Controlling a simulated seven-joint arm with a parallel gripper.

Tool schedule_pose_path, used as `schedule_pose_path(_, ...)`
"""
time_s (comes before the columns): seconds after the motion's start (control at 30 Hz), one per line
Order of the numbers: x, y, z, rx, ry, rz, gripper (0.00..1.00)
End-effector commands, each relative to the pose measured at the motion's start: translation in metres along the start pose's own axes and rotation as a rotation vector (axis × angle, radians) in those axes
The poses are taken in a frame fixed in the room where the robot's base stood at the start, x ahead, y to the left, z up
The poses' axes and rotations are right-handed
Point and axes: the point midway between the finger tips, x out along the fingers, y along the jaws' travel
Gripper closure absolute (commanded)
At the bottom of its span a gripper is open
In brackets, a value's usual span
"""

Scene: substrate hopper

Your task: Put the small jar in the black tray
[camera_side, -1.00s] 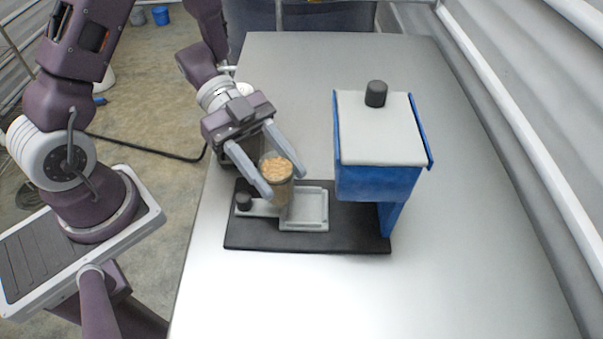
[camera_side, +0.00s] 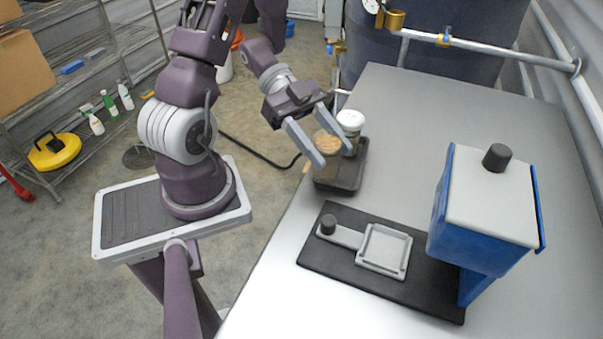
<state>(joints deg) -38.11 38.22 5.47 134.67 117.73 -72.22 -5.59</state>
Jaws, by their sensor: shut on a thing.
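The small jar (camera_side: 327,145), clear with tan grainy contents and an open top, is between the fingers of my gripper (camera_side: 333,157). My gripper is shut on it. The jar is upright, at the left side of the black tray (camera_side: 338,187), near the table's left edge. I cannot tell whether its base touches the tray floor, because the fingers hide its lower part.
A white-lidded jar (camera_side: 351,121) stands at the far end of the tray, close to my right finger. The blue hopper (camera_side: 484,215) with a grey lid stands at the right on a black base (camera_side: 330,261), with a grey square slide (camera_side: 384,250). The table behind is clear.

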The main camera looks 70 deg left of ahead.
Motion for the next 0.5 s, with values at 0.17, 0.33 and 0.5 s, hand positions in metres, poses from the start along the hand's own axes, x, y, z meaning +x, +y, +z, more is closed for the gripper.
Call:
schedule_pose_path(0.17,-0.019,-0.046,-0.011,-0.056,0.022,-0.148,1.0)
schedule_pose_path(0.33,-0.021,-0.055,-0.007,-0.073,0.031,-0.176,1.0)
schedule_pose_path(0.5,-0.012,-0.054,0.013,-0.073,0.03,-0.173,1.0)
